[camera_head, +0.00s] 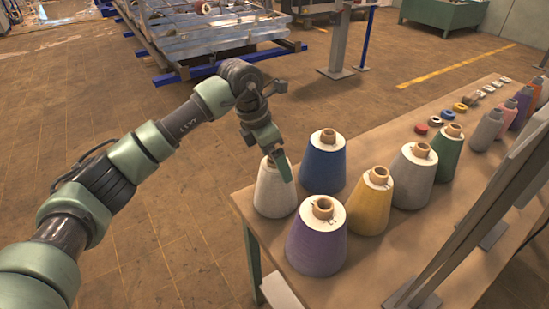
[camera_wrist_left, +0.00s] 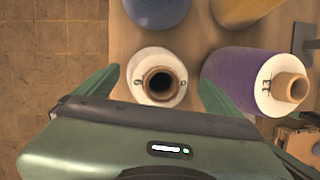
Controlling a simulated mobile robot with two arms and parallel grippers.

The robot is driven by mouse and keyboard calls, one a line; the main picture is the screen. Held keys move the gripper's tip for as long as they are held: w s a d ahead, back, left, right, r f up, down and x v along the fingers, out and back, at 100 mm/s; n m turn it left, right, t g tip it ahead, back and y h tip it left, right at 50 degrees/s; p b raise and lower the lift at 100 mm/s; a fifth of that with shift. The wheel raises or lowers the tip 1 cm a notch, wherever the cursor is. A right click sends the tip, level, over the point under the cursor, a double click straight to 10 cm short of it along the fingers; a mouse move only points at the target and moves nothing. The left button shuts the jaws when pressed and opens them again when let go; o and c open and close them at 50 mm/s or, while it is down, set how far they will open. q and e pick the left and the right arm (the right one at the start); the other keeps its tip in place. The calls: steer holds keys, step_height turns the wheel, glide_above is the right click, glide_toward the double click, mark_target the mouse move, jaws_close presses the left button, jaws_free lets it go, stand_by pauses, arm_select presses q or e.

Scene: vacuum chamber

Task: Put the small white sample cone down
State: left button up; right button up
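The small white sample cone (camera_head: 273,192) stands upright at the near left corner of the wooden table (camera_head: 400,262), and its base appears to rest on the tabletop. My left gripper (camera_head: 277,165) is at the top of this cone, pointing down. In the left wrist view, the white cone's top (camera_wrist_left: 136,82) with its brown tube shows between the two fingers of my left gripper (camera_wrist_left: 158,88). The fingers are spread, with a gap visible on each side of the cone's top. My right gripper is in no view.
Close by stand a blue cone (camera_head: 323,165), a purple cone (camera_head: 316,245), a yellow cone (camera_head: 370,206), a grey cone (camera_head: 412,180) and a green cone (camera_head: 449,158). Grey upright panels (camera_head: 492,190) line the table's right side. Floor left of the table is open.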

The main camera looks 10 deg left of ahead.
arm_select(q)
steer(key=b+v, duration=0.1)
steer(key=v, duration=1.1)
